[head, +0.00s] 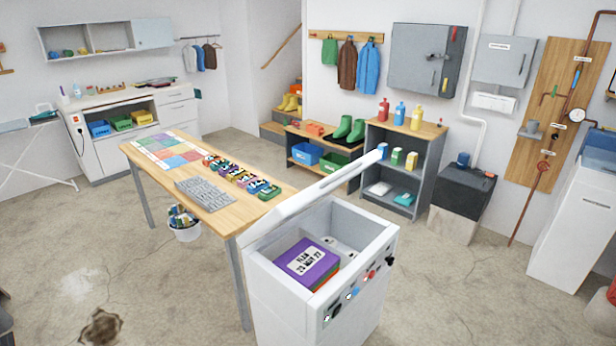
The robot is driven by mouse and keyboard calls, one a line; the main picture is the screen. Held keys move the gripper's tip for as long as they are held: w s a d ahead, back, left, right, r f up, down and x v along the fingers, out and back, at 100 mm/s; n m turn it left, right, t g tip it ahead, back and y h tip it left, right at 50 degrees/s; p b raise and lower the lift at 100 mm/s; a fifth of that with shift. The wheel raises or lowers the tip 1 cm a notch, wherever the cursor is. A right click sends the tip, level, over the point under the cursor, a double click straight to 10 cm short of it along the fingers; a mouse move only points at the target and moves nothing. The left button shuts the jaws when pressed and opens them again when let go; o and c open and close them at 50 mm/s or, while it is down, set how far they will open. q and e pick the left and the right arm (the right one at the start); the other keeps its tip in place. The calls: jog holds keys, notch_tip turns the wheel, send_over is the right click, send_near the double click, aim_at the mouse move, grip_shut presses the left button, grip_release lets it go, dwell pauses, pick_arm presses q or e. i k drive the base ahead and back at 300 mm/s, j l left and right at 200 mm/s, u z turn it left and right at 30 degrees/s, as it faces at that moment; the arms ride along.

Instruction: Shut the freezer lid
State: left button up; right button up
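The white chest freezer (370,262) stands in front of me, right of the wooden table. Its white lid (312,198) is raised and shows as a narrow slanted slab along the freezer's far left side. The opening is uncovered. Inside lies a purple box (306,262) with a white label, with orange and green edges under it. Pale round-marked items lie behind the box. Small coloured knobs or magnets line the upper front. Neither of my grippers is in view.
The wooden table (218,214) with a grey keyboard-like block (204,193) and small coloured items stands close on the freezer's left. A grey shelf (424,168) stands behind, and a white appliance (572,225) at the right. Floor right of the freezer is clear.

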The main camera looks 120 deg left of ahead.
aim_at(284, 212)
jog(key=u, duration=3.75)
